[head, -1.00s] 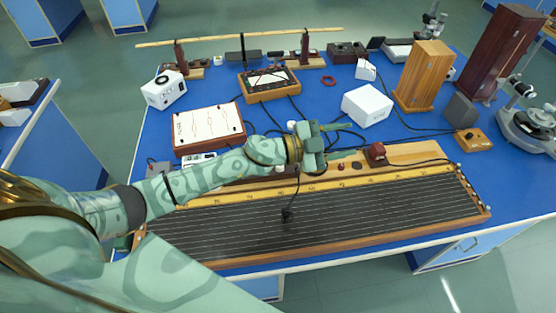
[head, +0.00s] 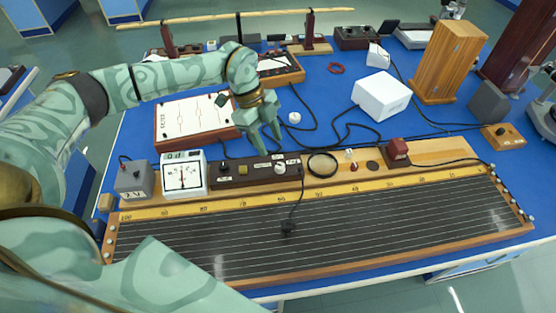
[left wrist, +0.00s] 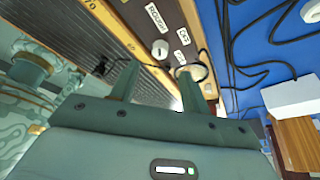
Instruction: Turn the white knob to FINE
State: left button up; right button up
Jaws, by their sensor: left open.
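The white knob (head: 280,167) sits on the right part of a long dark brown panel (head: 240,173) behind the string board. It also shows in the left wrist view (left wrist: 160,49), beside small white labels, one reading ROUGH (left wrist: 157,17) and another that looks like CAL (left wrist: 183,36). Which label the knob points to is too small to tell. My left gripper (head: 270,145) is open and empty, fingers pointing down just behind and above the knob, apart from it. In the left wrist view its fingers (left wrist: 157,80) are spread below the knob. My right gripper is not in view.
A white-faced meter (head: 183,174) and a grey box (head: 133,180) stand left of the panel. A black ring (head: 322,165) and a dark red block (head: 397,151) lie to its right. The stringed board (head: 320,228) fills the front. Cables cross the blue table behind.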

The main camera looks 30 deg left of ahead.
aim_at(280, 165)
pick_arm(q)
jog(key=b+x, duration=0.1)
jog(key=x, duration=0.6)
jog(key=c, duration=1)
